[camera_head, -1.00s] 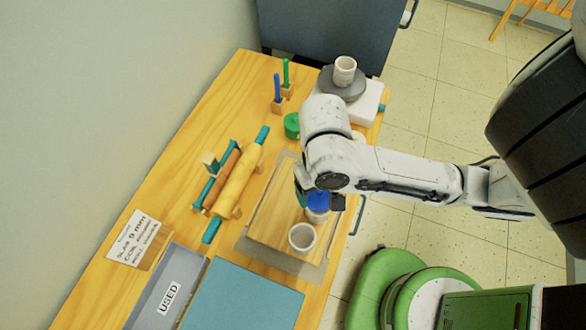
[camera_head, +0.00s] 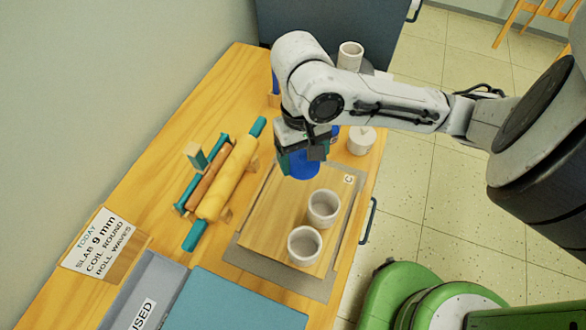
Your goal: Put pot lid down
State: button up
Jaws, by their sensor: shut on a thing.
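The blue pot lid (camera_head: 302,167) is in my gripper (camera_head: 301,148), which is shut on it. The lid appears held above the far part of the wooden board (camera_head: 265,212), apart from the pots; its exact height is unclear. An uncovered white pot (camera_head: 323,208) stands on the board, nearer the camera than the lid. A second open white pot (camera_head: 305,245) stands beside it, closer still. My gripper and arm hide the lid's top and part of the table behind.
A rolling pin (camera_head: 231,177) lies left of the board. A small white lidded jar (camera_head: 361,140) stands right of my gripper. Another white pot (camera_head: 350,56) stands at the back. A blue-grey mat (camera_head: 235,303) and a grey tray (camera_head: 150,290) lie in front. A sign (camera_head: 103,243) stands left.

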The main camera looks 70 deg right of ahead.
aim_at(293, 155)
jog(key=w+d+f, duration=0.1)
jog(key=f, duration=0.1)
jog(key=w+d+f, duration=0.2)
jog(key=f, duration=0.1)
jog(key=shift+w+f, duration=0.25)
jog(key=shift+f, duration=0.1)
jog(key=shift+w+d+f, duration=0.1)
jog(key=shift+d+f, duration=0.05)
jog(key=shift+f, duration=1.5)
jog(key=shift+f, duration=0.1)
jog(key=o, duration=1)
jog(key=r, duration=0.8)
jog(key=w+d+r+p, duration=0.1)
jog(key=r, duration=0.3)
jog(key=shift+r, duration=0.1)
